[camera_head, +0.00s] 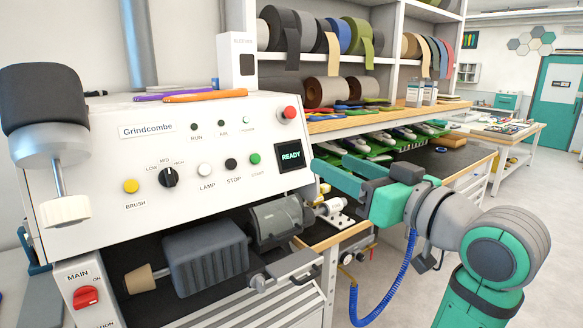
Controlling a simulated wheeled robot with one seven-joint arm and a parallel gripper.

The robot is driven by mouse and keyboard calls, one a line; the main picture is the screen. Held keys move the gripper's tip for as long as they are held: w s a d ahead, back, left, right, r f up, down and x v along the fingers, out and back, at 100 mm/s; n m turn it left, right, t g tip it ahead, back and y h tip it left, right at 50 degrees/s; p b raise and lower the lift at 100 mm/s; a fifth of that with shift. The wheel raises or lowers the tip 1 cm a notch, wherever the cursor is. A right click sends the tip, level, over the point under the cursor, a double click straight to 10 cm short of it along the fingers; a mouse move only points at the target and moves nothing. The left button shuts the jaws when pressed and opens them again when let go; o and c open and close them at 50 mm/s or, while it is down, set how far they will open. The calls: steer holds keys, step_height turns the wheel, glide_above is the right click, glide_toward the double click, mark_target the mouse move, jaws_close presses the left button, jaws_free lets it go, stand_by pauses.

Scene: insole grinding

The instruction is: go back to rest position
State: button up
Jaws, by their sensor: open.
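My gripper (322,160) is at the end of my green and grey arm, right of the middle. Its two green fingers point left and stand apart, with nothing visible between them. It is in front of the right edge of the white Grindcombe grinding machine (110,163), near the READY screen (290,155). The fingers appear just above the shaft end of the grey motor (277,222). I cannot tell the exact gap to the machine. A blue coiled hose hangs below my wrist.
Behind my gripper, a wooden bench (455,165) holds several shoes or insoles (385,142). Shelves with material rolls (335,92) stand at the back. A purple and an orange insole (205,96) lie on the machine. Open floor (545,195) lies to the right.

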steer(key=w+f+m+t+h, duration=0.1)
steer(key=w+f+m+h, duration=0.15)
steer(key=f, duration=0.85)
steer(key=w+f+m+t+h, duration=0.1)
steer(key=f+m+h, duration=0.15)
steer(key=f, duration=0.85)
steer(key=w+f+m+t+h, duration=0.1)
steer(key=f+m, duration=0.3)
steer(key=f, duration=0.6)
steer(key=s+a+f+m+h, duration=0.15)
steer(key=s+f, duration=0.35)
steer(key=f, duration=0.6)
steer(key=s+a+f+g+h, duration=0.1)
steer(key=s+a+f+h, duration=0.1)
steer(key=s+f, duration=0.6)
steer(key=s+a+f+g+h, duration=0.1)
steer(key=s+a+f+h, duration=0.1)
steer(key=s+f, duration=0.6)
steer(key=s+a+r+n, duration=0.1)
steer(key=s+n, duration=0.1)
steer(key=s, duration=0.9)
steer(key=s+a+r+n+y, duration=0.1)
steer(key=s+a+n, duration=0.1)
steer(key=s, duration=0.9)
steer(key=shift+s+r+n+g, duration=0.2)
steer(key=shift+s+n+g, duration=0.15)
steer(key=shift+g, duration=0.05)
steer(key=shift+a, duration=0.1)
steer(key=c, duration=0.5)
steer(key=shift+w, duration=0.1)
